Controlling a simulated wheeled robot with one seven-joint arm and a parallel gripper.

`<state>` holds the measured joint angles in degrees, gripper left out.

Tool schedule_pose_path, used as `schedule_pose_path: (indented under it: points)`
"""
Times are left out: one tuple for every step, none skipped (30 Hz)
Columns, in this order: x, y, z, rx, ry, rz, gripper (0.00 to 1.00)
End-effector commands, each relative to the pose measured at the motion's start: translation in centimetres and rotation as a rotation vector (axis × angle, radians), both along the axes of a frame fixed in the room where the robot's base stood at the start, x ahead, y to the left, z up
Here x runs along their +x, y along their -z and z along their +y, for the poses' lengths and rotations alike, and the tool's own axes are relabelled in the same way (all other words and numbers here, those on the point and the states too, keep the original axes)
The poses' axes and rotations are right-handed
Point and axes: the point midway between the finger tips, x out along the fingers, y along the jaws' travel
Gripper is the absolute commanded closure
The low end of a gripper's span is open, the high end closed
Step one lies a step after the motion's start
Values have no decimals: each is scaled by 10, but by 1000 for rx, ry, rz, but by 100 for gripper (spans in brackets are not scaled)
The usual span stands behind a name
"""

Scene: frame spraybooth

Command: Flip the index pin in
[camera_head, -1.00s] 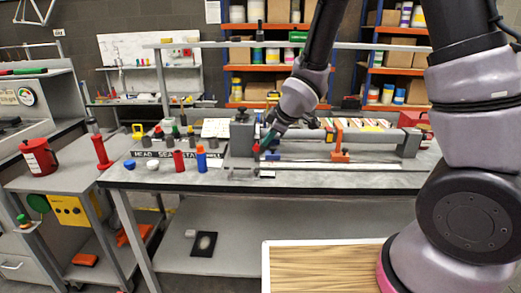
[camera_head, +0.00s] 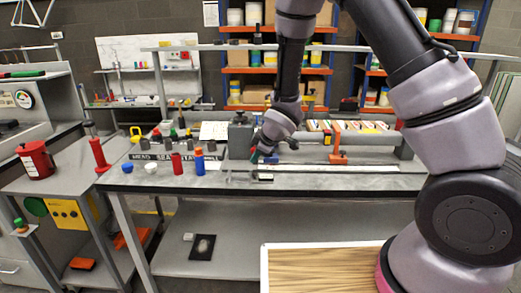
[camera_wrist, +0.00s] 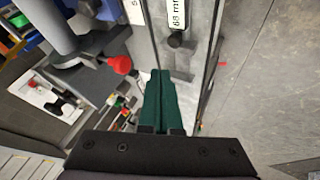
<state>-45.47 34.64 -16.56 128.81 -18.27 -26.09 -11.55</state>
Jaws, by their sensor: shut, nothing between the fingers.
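My gripper (camera_head: 256,153) is over the bench fixture, just right of its grey block (camera_head: 240,138). In the wrist view its green fingers (camera_wrist: 160,100) are shut together, with nothing between them. A red knob (camera_wrist: 121,65) on a dark lever shows left of the fingertips. A black knob (camera_wrist: 177,40) sits on a metal strip below a label reading "68 mm", just beyond the fingertips. I cannot tell for sure which of these is the index pin. Contact between the fingertips and the fixture is not clear. In the head view the fingers hide part of the fixture.
An orange clamp (camera_head: 337,150) stands on the fixture to the right. A red can (camera_head: 36,160) is on the left cart. The bench's front edge (camera_head: 320,186) is mostly clear.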

Motion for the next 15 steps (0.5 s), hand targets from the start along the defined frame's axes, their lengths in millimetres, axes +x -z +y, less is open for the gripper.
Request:
schedule_pose_path:
  points:
    - [9,2,0,1,3,-2,100]
    - [15,0,-1,1,4,-3,100]
    - [21,0,-2,1,4,-3,100]
    - [25,-1,-3,0,5,-2,100]
    - [28,0,-3,0,4,-1,100]
    - [31,-1,-2,1,3,-1,100]
    - [34,-1,-2,2,2,-1,100]
    - [36,-1,-2,0,1,-1,100]
    - [38,-1,-3,1,2,0,100]
    - [39,-1,-3,1,2,0,100]
    - [40,-1,-3,0,2,0,100]
    - [40,-1,-3,1,1,0,100]
    - [41,-1,-3,1,1,0,100]
    - [41,-1,-3,1,1,0,100]
    - [41,-1,-3,1,1,0,100]
